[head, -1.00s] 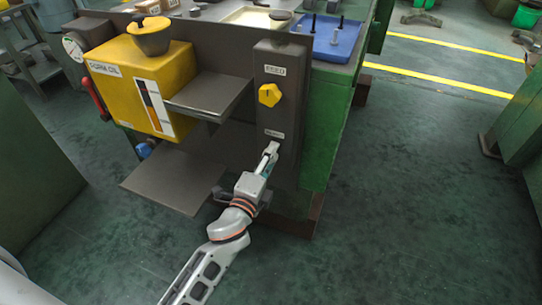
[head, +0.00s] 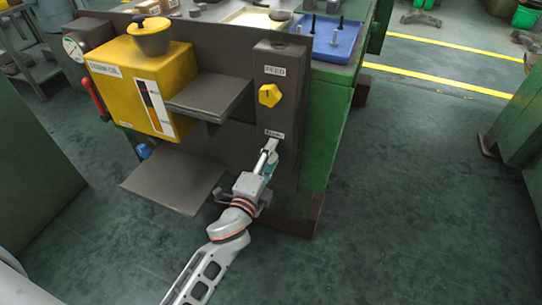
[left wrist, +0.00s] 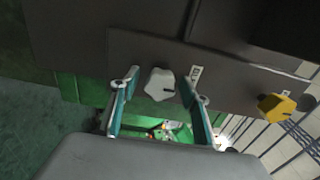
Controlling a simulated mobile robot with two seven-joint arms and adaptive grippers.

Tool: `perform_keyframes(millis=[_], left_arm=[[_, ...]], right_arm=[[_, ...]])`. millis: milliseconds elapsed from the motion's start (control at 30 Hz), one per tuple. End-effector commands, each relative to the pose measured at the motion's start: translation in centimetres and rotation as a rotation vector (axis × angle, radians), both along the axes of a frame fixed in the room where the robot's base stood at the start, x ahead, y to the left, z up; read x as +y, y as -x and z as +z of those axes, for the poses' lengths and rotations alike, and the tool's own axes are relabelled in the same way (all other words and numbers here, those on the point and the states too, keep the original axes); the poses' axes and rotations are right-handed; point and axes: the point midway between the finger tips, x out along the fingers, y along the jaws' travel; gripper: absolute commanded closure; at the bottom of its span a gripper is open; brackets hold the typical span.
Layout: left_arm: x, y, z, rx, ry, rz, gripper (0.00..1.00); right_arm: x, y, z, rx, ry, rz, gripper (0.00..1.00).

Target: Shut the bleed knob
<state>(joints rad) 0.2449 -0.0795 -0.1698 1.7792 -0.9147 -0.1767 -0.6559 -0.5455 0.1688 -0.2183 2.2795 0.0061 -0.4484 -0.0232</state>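The pale grey lobed knob (left wrist: 161,83), which I take for the bleed knob, sits on the dark panel beside a small label (left wrist: 196,73). In the left wrist view it lies between the two fingertips of my left gripper (left wrist: 158,88), with a gap on each side. My left gripper (head: 268,157) is open, in front of the lower part of the panel (head: 280,95). In the head view the gripper mostly covers the knob, below a label (head: 274,134) too small to read surely. My right gripper is not in view.
A yellow knob (head: 269,95) under a FEED label is higher on the same panel; it also shows in the left wrist view (left wrist: 276,106). A shelf (head: 208,97) and a lower tray (head: 172,182) jut out to the left, beside a yellow oil tank (head: 135,80).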

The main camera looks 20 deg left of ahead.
Motion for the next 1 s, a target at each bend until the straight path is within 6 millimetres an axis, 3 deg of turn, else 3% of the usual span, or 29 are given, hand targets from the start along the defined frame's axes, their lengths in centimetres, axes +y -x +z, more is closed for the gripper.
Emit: perform_keyframes(millis=[267,700,1000], left_arm=[[0.0,0.7,-0.1,0.001,-0.001,0.000,0.54],[0.3,8.5,-0.1,0.003,0.001,0.002,0.54],[0.4,11.7,0.0,0.001,0.000,0.001,0.54]], right_arm=[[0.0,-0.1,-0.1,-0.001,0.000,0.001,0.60],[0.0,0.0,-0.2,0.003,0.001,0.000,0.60],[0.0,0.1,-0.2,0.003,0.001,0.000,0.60]])
